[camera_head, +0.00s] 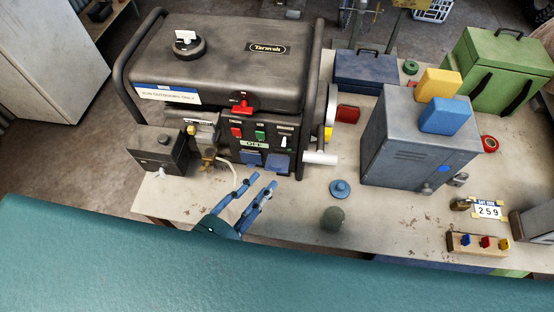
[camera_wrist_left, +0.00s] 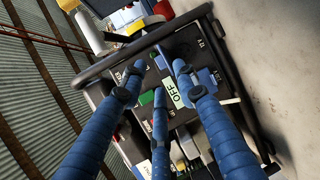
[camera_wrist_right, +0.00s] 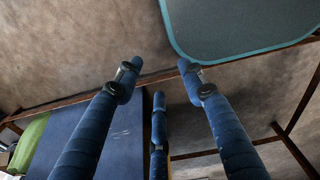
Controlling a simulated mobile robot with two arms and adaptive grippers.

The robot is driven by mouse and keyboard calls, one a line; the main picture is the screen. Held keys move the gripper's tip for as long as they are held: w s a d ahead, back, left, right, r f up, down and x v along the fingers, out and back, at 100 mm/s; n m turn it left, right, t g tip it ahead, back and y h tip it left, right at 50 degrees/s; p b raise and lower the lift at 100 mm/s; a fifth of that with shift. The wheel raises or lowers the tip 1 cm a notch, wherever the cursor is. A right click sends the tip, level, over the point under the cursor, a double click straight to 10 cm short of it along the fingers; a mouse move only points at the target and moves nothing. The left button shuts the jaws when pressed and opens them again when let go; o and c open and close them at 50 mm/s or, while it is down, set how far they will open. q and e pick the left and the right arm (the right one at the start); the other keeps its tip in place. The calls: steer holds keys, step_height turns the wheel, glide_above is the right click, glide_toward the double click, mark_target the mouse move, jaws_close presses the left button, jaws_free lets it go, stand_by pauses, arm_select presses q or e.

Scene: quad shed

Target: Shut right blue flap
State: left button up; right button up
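The right blue flap (camera_head: 279,161) is on the lower front panel of the black generator (camera_head: 215,65), beside the left blue flap (camera_head: 251,158). It seems to stand out from the panel, but its exact angle is hard to tell. My left gripper (camera_head: 259,185) is just in front of and below the flaps, its blue fingers spread and empty, pointing at the panel. In the left wrist view, the fingers (camera_wrist_left: 158,80) surround the OFF label and partly hide the flaps. My right gripper (camera_wrist_right: 160,80) is open and empty, low beside the table, and shows only in the right wrist view.
A white knob or handle (camera_head: 320,158) sticks out right of the flaps. A pale hose (camera_head: 228,170) hangs left of them. A blue disc-shaped object (camera_head: 340,189), a dark green ball (camera_head: 332,218) and a grey-blue metal cabinet (camera_head: 415,145) stand on the table to the right.

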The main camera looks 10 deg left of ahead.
mark_target(275, 169)
arm_select(q)
steer(key=p+x, duration=0.1)
steer(key=x, duration=0.2)
steer(key=shift+w+r, duration=0.15)
steer(key=shift+w, duration=0.05)
steer(key=x, duration=0.4)
steer(key=shift+a+p, duration=0.15)
steer(key=shift+p, duration=0.2)
steer(key=shift+w+f, duration=0.2)
steer(key=shift+f, duration=0.05)
arm_select(e)
steer(key=shift+a+r, duration=0.85)
steer(key=shift+r, duration=0.25)
arm_select(q)
steer(key=shift+c, duration=0.5)
